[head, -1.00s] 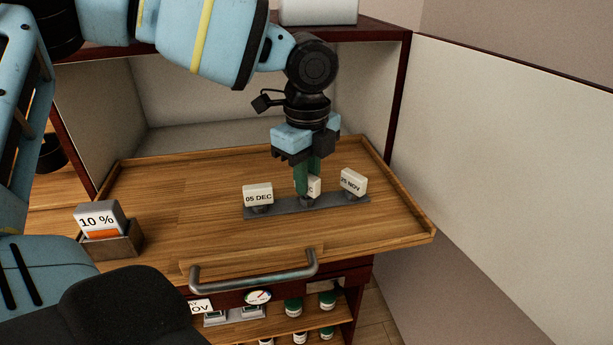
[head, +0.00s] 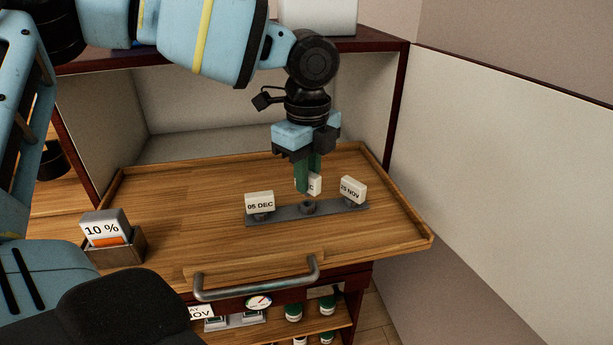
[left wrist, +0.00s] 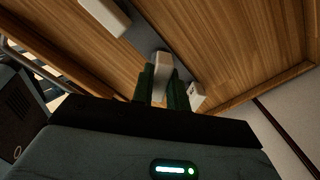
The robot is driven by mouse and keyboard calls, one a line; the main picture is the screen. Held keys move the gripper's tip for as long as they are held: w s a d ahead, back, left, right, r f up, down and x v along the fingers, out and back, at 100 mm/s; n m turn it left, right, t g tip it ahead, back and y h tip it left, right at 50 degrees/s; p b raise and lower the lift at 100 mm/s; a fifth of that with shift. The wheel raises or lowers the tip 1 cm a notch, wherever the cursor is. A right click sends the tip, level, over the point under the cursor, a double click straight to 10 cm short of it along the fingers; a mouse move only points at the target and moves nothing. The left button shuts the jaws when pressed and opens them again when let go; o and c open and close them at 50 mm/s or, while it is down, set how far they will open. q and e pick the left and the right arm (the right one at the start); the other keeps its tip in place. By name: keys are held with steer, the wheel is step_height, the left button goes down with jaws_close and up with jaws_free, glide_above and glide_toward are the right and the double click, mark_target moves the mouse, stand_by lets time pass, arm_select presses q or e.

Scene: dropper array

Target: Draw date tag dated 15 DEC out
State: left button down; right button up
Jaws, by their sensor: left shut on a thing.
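My left gripper (head: 308,178) points down over the middle of a grey strip holder (head: 285,213) on a wooden tray. It is shut on a white date tag (head: 315,184), held between its green fingers just above the holder's middle socket (head: 308,207), which shows empty. Only a final "C" of the tag's print is visible; the finger hides the rest. The held tag (left wrist: 161,62) also shows in the left wrist view. The 05 DEC tag (head: 259,201) sits at the holder's left end, the 25 NOV tag (head: 353,189) at its right end. My right gripper is not in view.
A small box (head: 117,249) with a 10 % card (head: 102,228) stands at the tray's left front. The wooden tray (head: 180,190) has raised edges and a metal handle (head: 255,284) in front. A pale wall (head: 510,150) stands on the right. Lower shelves hold several small bottles.

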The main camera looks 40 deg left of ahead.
arm_select(q)
steer(key=shift+r+p, duration=0.35)
steer(key=shift+r, duration=0.8)
